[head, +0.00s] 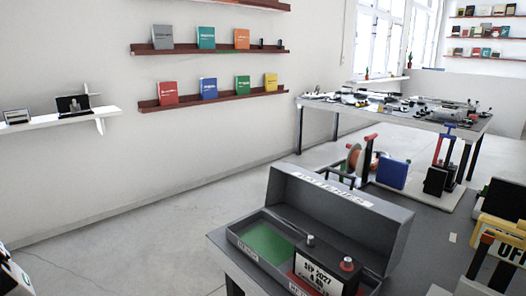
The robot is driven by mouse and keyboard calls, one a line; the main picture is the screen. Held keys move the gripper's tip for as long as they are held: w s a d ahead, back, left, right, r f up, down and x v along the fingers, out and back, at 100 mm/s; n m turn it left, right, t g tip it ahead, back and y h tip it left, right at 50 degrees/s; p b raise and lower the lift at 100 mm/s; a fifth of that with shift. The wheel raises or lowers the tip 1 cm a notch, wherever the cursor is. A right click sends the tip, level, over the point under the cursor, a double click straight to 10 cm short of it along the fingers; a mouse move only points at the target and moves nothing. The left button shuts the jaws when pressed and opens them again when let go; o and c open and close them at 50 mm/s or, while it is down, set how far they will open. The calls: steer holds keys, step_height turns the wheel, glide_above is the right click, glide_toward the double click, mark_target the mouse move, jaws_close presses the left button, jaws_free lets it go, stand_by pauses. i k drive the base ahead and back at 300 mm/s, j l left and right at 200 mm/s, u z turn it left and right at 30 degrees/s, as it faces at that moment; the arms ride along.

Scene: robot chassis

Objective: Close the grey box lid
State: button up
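The grey box (249,262) sits on the near left corner of the dark workbench. Its grey lid (335,213) is open and stands up along the box's back side, with a white label on its top edge that seems to read "BATTERIES". A green-floored compartment (268,242) shows empty at the left. A black battery (319,268) with a white "SEP 2027" label and a red and a grey terminal stands in the right part. The box's lower right end is cut off by the frame. My gripper is not in view.
A red-and-black tool, a blue block (392,173) and a clamp-like stand (441,165) are behind the box. A yellow "OFF" sign (500,237) and an orange-topped black object are at right. A dark object (12,272) is cut off at lower left. The floor at left is clear.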

mark_target(371, 230)
steer(key=i+j+z, duration=0.1)
steer(key=j, duration=0.25)
steer(key=i+j+z, duration=0.15)
steer(key=i+j, duration=0.2)
steer(key=i+j+z, duration=0.1)
steer(key=j, duration=0.25)
steer(key=i, duration=0.1)
